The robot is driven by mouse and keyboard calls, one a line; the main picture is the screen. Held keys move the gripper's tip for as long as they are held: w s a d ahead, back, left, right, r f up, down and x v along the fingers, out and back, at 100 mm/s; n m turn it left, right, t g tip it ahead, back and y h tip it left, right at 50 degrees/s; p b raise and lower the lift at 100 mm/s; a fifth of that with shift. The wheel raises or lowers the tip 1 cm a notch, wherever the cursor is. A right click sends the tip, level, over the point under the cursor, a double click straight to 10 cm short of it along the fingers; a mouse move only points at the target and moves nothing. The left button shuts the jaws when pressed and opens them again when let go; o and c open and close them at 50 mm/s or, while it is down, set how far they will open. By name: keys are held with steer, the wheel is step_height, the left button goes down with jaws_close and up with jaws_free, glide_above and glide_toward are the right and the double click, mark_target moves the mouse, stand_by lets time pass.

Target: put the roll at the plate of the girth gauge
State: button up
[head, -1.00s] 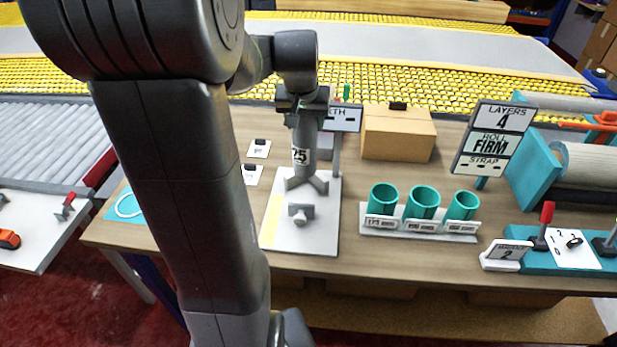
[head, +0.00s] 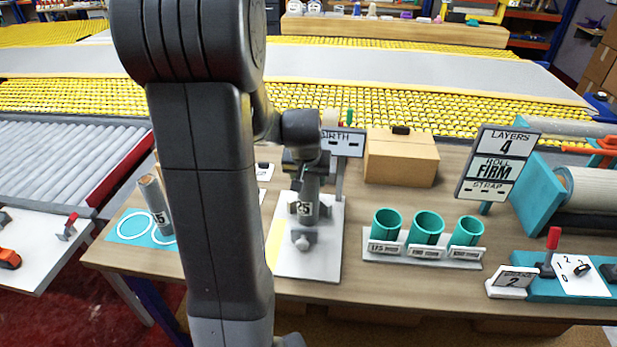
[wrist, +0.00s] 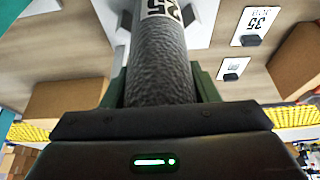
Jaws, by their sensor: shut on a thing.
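A grey upright roll (head: 309,188) marked 25 is in my gripper (head: 306,160), which is shut on its upper part. The wrist view shows the roll (wrist: 160,75) between my fingers. The girth gauge has a white plate (head: 300,268) with a yellow strip on its left, a grey V-shaped block and a grey knob (head: 301,241). The roll's lower end is at the V-block, above the plate; I cannot tell whether it touches either. The GIRTH sign (head: 345,141) stands behind, partly covered by my arm.
Another roll (head: 154,203) stands on a teal mat (head: 128,227) with white rings at left. Right of the gauge are several teal cups (head: 427,228) in a labelled rack, a cardboard box (head: 400,160) and the LAYERS sign (head: 497,165). Bare table lies in front of the box.

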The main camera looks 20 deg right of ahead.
steer(key=shift+f, duration=0.25)
steer(key=o, duration=1.3)
steer(key=shift+r, duration=0.1)
steer(key=v, duration=1.2)
steer(key=shift+r, duration=0.2)
steer(key=shift+w, duration=0.1)
